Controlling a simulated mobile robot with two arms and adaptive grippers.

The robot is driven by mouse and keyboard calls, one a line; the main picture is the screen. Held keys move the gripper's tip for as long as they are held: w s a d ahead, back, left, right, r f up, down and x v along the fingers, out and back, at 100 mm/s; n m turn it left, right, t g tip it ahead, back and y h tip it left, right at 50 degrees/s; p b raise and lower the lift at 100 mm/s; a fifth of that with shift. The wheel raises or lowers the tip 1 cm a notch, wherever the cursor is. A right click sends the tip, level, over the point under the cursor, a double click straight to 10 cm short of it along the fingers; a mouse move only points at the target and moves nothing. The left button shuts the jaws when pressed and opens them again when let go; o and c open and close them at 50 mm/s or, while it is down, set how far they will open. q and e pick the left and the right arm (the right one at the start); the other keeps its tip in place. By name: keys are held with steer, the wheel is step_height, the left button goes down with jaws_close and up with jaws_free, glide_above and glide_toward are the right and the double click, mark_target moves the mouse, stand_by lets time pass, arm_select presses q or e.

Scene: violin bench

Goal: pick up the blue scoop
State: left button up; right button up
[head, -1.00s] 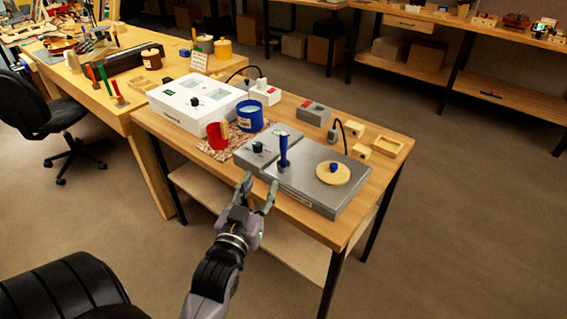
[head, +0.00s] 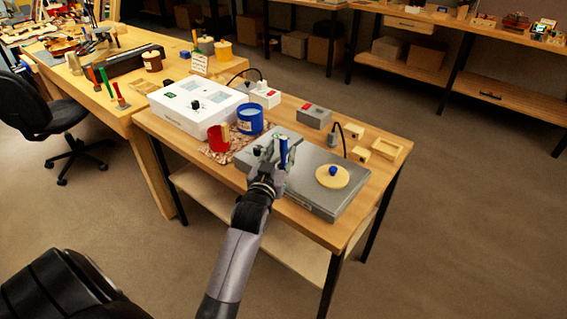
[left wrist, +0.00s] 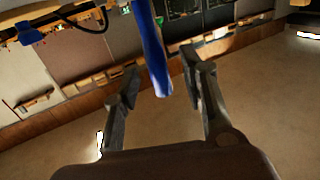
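In the left wrist view the blue handle (left wrist: 154,50) hangs between the two fingers of the gripper (left wrist: 160,62). Gaps show on both sides of the handle, and I see no clear contact. My right gripper is not in view.
A round wooden disc with a blue knob (head: 332,176) lies on the hotplate's right side. A blue jar (head: 250,119) and a red scoop-like cup (head: 218,138) stand on a speckled mat at left. A white box (head: 190,105) is behind. Open floor lies right.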

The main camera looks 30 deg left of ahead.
arm_select(q)
steer(key=x, duration=0.3)
steer(key=shift+d, duration=0.1)
steer(key=shift+s, duration=0.1)
steer(key=shift+c, duration=0.5)
jaws_close()
